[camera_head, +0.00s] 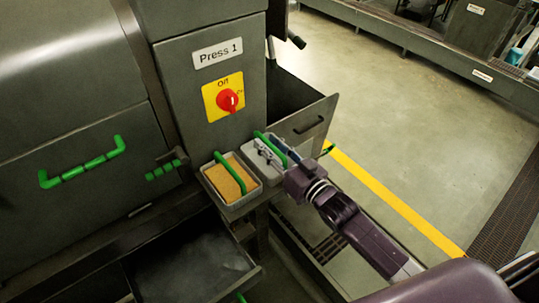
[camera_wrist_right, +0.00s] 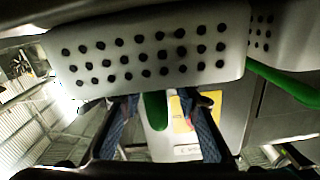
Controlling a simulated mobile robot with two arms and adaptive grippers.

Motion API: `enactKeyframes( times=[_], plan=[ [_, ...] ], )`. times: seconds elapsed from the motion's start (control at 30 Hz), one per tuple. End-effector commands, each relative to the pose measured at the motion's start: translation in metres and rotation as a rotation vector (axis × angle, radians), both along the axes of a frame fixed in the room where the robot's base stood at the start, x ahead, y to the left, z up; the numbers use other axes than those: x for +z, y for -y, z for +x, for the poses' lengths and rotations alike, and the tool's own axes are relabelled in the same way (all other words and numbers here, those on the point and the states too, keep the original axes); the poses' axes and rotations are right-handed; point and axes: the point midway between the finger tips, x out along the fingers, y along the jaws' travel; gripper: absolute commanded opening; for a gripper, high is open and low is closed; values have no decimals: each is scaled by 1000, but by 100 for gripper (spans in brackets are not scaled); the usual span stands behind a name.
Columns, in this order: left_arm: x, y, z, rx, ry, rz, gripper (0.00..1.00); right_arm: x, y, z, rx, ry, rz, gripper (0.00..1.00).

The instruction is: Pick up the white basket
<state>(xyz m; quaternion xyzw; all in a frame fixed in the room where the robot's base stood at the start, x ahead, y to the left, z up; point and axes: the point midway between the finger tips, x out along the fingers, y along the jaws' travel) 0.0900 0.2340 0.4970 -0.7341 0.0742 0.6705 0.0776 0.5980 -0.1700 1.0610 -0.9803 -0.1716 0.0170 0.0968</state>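The white basket (camera_head: 259,172) is a small light-grey tray with a green handle (camera_head: 264,137), beside the press. In the right wrist view, which appears upside down, its wall with rows of dark holes (camera_wrist_right: 150,52) fills the top. My right gripper (camera_head: 278,151) is at this basket, with the green handle between its two fingers. In the wrist view, the fingers (camera_wrist_right: 158,122) stand apart, with gaps on both sides of the green handle (camera_wrist_right: 154,108). The gripper partly hides the basket in the head view. My left gripper is not in view.
A similar basket (camera_head: 254,194) with yellow-orange contents and a green handle stands directly to the left. The grey press cabinet (camera_head: 176,75) with its red switch (camera_head: 228,99) rises behind. An open bin (camera_head: 303,126) stands behind right. Open floor lies right, beyond a yellow line (camera_head: 395,202).

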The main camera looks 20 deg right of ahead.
Motion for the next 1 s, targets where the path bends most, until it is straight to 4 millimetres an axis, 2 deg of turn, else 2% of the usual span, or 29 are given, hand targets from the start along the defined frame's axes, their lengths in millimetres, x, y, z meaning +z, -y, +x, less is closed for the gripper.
enactKeyframes(
  times=[0.13, 0.4, 0.83, 1.0],
  plan=[
    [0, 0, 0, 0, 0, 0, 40, -1, 0, 0, 0, -1, 0, 29],
    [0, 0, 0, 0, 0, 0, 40, -1, 0, 0, 0, -1, -1, 0],
    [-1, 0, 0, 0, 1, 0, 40, 2, 0, 0, 0, 1, -1, 0],
    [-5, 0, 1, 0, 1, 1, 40, 21, 0, 0, 1, 7, -1, 0]
  ],
)
